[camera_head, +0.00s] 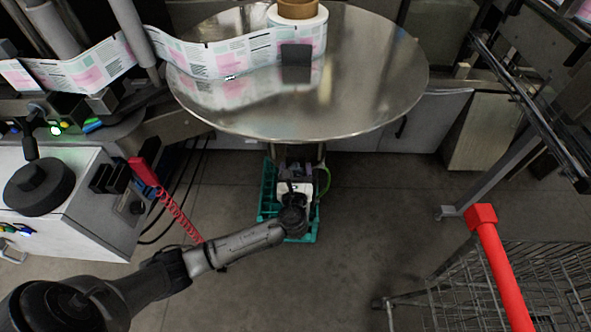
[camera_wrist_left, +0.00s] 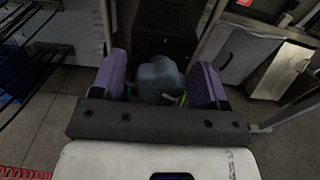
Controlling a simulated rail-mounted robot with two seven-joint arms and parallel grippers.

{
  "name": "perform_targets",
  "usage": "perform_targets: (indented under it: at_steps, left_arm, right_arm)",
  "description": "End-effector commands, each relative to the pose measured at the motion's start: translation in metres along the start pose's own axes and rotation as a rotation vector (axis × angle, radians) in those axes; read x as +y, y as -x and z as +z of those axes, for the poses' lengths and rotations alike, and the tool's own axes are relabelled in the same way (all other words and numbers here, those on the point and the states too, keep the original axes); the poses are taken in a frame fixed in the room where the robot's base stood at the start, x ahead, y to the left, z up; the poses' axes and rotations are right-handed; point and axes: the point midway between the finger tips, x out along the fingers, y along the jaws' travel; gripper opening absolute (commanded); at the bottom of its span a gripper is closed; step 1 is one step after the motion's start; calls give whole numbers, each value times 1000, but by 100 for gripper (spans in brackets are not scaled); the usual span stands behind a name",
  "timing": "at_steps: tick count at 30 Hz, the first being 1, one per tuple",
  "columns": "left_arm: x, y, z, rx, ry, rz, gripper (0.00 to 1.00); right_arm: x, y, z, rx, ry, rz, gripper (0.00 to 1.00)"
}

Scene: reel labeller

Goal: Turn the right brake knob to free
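In the left wrist view a blue-grey lobed knob (camera_wrist_left: 158,80) sits ahead, between the two purple finger pads of my left gripper (camera_wrist_left: 158,84). The fingers are apart; the right pad is close to the knob and a gap shows beside the left pad. I cannot tell whether they touch it. In the head view my left gripper (camera_head: 296,170) reaches below the front edge of the round metal table (camera_head: 370,90). The knob is hidden there. My right gripper is not in view.
A teal crate (camera_head: 266,200) stands on the floor below my left wrist. A white machine cabinet (camera_head: 85,225) with a black knob (camera_head: 40,187) is at left, and a red coiled cable (camera_head: 178,212) hangs beside it. A wire cart (camera_head: 470,300) stands at lower right. Floor between is clear.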

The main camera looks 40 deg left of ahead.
Motion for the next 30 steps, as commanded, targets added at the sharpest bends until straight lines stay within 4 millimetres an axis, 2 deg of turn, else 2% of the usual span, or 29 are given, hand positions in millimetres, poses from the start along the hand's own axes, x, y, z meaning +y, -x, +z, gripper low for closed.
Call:
perform_targets:
  at_steps: [1, 14, 23, 30]
  left_arm:
    - [0, 0, 0, 0, 0, 0, 63]
    - [0, 0, 0, 0, 0, 0, 23]
    - [0, 0, 0, 1, 57, 0, 23]
    - [1, 0, 0, 2, 231, 3, 23]
  right_arm:
    - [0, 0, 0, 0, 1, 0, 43]
    - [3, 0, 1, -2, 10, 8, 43]
    - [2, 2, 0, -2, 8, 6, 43]
    - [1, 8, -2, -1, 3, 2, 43]
